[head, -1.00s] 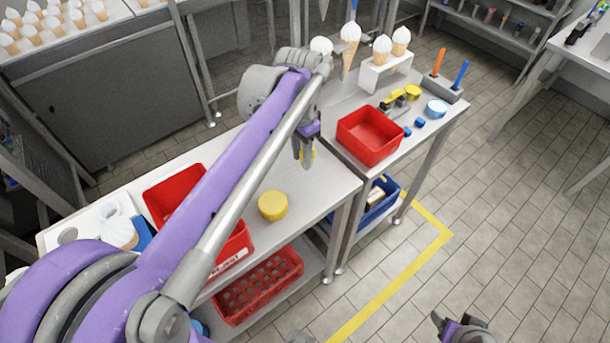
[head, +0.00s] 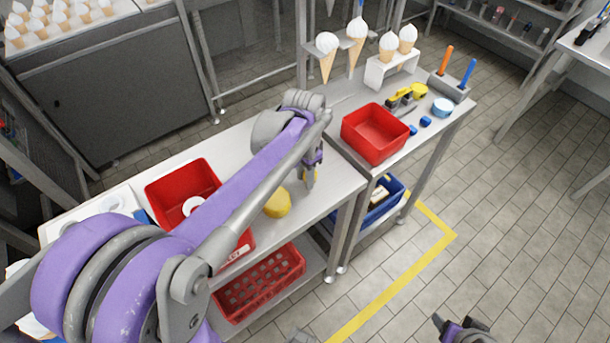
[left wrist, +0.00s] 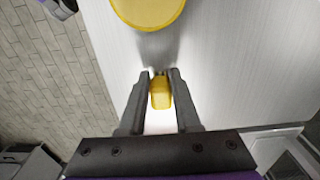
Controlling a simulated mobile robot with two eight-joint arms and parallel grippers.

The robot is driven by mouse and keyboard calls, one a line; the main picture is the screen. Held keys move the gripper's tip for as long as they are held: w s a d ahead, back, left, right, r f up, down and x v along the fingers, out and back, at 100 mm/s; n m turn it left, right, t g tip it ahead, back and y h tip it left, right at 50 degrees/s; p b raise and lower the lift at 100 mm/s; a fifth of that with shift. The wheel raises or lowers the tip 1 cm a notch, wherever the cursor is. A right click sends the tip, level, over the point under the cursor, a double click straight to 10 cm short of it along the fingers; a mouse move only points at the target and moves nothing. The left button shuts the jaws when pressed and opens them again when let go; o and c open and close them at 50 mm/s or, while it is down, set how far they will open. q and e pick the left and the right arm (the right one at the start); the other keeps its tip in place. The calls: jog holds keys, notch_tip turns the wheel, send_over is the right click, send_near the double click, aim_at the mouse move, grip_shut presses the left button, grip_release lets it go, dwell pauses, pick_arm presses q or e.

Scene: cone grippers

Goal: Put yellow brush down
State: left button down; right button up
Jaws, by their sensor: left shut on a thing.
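My left gripper (head: 309,180) is shut on the yellow brush (left wrist: 160,93). In the left wrist view, a yellow block-like part of the brush shows between the two fingers (left wrist: 159,100), over the pale tabletop (left wrist: 240,60). In the head view, the brush is mostly hidden by the fingers, with a little yellow showing. The gripper is low over the near table, close to its right end. I cannot tell whether the brush touches the top. My right gripper (head: 460,330) shows only partly at the bottom edge.
A round yellow object (head: 278,204) lies left of the gripper, partly behind my arm; it also shows in the left wrist view (left wrist: 148,8). A red bin (head: 375,133) stands on the adjoining table, and another red bin (head: 183,180) at the left. Cones stand behind.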

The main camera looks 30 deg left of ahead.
pick_arm(q)
jog(key=shift+f, duration=0.1)
jog(key=shift+f, duration=0.15)
jog(key=c, duration=0.6)
grip_release()
jog(key=shift+r, duration=0.6)
notch_tip(320, 180, up, 11)
jog(key=shift+s+r+p, duration=0.1)
jog(key=shift+r+p, duration=0.05)
jog(key=shift+p, duration=0.4)
